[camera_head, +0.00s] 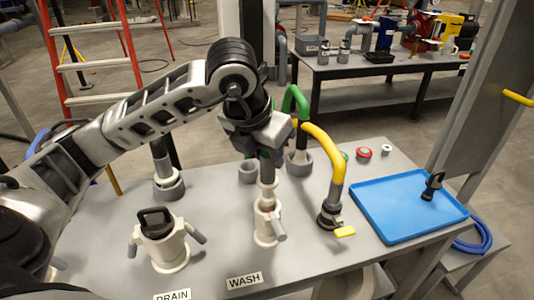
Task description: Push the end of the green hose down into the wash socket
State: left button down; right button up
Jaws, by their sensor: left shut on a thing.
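The green hose (295,94) arches up from a grey cup on the bench and comes down at my left gripper (268,152). My left gripper points down and is shut on the end of this hose. The wash socket (267,226), a beige upright fitting with a grey lever at its right, stands directly below, behind the WASH label (244,281). A grey and beige end piece (267,180) shows between gripper and socket, upright and in line with it. I cannot tell how deep it sits. My right gripper is not in view.
The drain socket (164,248) with a black cap stands to the left. The yellow hose (329,150) meets a dark fitting with a yellow lever at right. A blue tray (375,214) holds a black piece. An empty-looking grey cup (249,171) stands behind the wash socket.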

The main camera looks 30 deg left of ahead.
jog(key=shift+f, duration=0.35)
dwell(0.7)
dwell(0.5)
